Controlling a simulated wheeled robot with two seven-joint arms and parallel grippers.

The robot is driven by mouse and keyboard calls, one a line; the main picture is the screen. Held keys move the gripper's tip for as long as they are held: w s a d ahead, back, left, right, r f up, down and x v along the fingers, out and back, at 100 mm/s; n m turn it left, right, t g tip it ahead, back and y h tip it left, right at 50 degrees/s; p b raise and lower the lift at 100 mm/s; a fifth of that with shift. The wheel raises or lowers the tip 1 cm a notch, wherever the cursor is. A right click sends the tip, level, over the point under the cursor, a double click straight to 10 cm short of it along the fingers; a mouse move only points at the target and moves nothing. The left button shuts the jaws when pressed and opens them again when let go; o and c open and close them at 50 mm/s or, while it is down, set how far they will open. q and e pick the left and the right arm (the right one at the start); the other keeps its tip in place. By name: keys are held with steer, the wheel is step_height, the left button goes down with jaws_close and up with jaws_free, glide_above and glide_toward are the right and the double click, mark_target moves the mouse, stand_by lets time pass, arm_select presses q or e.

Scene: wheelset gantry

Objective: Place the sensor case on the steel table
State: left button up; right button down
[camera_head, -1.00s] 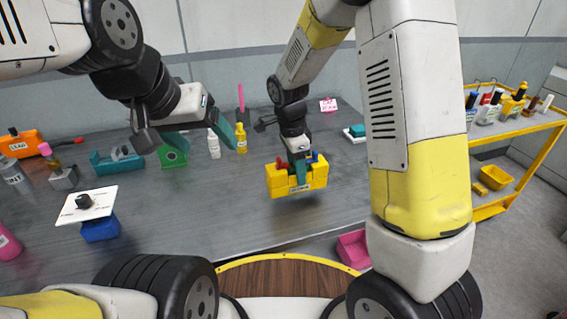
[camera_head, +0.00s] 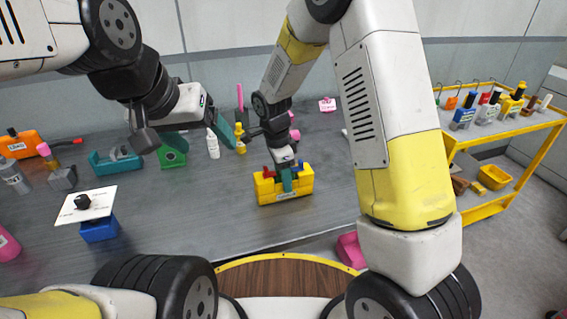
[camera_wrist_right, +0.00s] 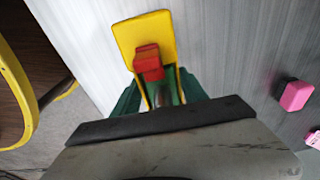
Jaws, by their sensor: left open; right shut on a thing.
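My right gripper (camera_head: 287,179) is shut on the case from above. In the right wrist view, the yellow case (camera_wrist_right: 143,30) and a red part of it show between the green fingers (camera_wrist_right: 160,95). My left gripper (camera_head: 200,137) is open and empty above the table, left of the case.
White (camera_head: 213,146) and yellow bottles (camera_head: 240,140), a green block (camera_head: 172,157) and a teal holder (camera_head: 115,161) stand behind. A blue block under a white plate (camera_head: 85,205) is at left. A yellow cart (camera_head: 505,150) stands right. The table around the case is clear.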

steer(key=c, duration=0.6)
jaws_free()
steer(key=shift+f, duration=0.1)
step_height(320, 180, up, 12)
steer(key=a, duration=0.1)
steer(key=s+d+r+n+t+y, duration=0.2)
steer(key=s+d+r+n+y, duration=0.1)
steer(key=s+d+r+n, duration=0.55)
steer(key=s+d+r+n+t, duration=0.3)
steer(key=s+d+r+n, duration=0.2)
steer(key=s, duration=0.6)
steer(key=shift+d+n+t+y, duration=0.3)
steer(key=shift+d+n+t, duration=0.1)
steer(key=shift+d+n, duration=0.4)
